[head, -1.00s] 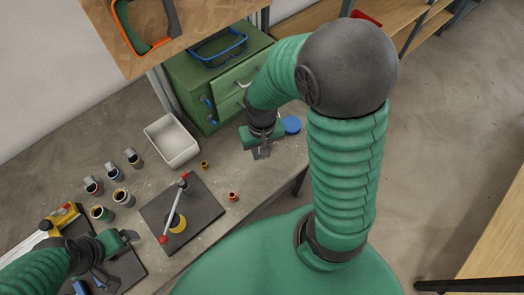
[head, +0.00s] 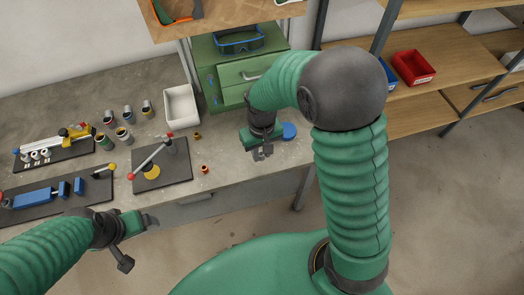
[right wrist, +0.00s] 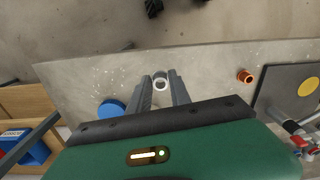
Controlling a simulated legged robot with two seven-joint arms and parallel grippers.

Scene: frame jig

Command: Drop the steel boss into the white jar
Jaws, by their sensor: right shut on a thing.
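My right gripper (head: 263,153) is above the right end of the grey bench, beside a blue disc (head: 289,130). In the right wrist view it is shut on a small pale metal ring, the steel boss (right wrist: 161,84), held between the fingertips. The boss is hardly visible in the head view. Several small jars (head: 124,134) with differently coloured bands stand on the bench left of a white bin; I cannot tell which is the white jar.
The white bin (head: 182,106) stands at the back of the bench, near a green drawer cabinet (head: 208,75). A dark plate (head: 176,170) carries a lever and a yellow disc. Two dark mats with fixtures are at the left.

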